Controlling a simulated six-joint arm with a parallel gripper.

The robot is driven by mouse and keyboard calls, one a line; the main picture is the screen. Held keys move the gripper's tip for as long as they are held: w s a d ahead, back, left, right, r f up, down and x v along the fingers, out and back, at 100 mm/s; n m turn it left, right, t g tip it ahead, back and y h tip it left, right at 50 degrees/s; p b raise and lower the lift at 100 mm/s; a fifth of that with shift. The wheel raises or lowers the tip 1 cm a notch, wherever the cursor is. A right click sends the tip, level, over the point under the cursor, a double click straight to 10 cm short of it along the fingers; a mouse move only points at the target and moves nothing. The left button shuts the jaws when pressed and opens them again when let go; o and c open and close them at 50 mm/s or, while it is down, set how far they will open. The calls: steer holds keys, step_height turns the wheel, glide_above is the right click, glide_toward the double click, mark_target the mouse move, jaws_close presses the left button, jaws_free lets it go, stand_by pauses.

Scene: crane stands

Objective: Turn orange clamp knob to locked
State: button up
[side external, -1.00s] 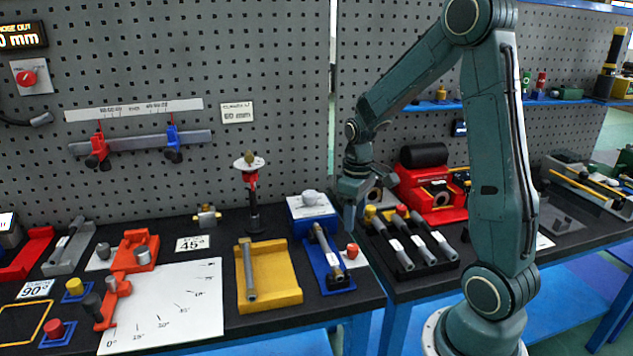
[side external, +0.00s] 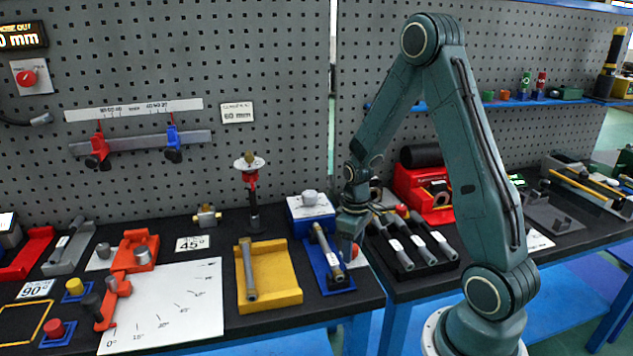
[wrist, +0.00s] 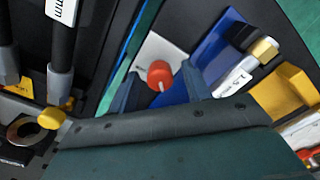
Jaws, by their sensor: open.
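A round orange-red knob (side external: 355,252) stands on a small pale plate at the right end of the bench, beside the blue fixture (side external: 337,287). In the wrist view the knob (wrist: 160,75) shows a short pale pointer line on its face, and its plate (wrist: 158,51) carries no marking I can read. My gripper (side external: 349,246) points down close above the knob and partly covers it in the side view. In the wrist view my gripper (wrist: 160,90) is open, with the knob between its two fingers. I cannot tell whether the fingers touch the knob.
The blue fixture holds a grey bar just left of the knob. A yellow tray (side external: 284,294) lies farther left. A black rack (side external: 393,266) of several grey-handled tools is close on the right, across a gap between benches. A blue box (side external: 309,214) stands behind.

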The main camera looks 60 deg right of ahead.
steer(key=shift+c, duration=0.4)
steer(key=c, duration=0.9)
steer(key=shift+m, duration=0.4)
steer(key=m, duration=0.8)
steer(key=shift+m, duration=0.4)
steer(key=m, duration=0.4)
steer(key=shift+m, duration=2.2)
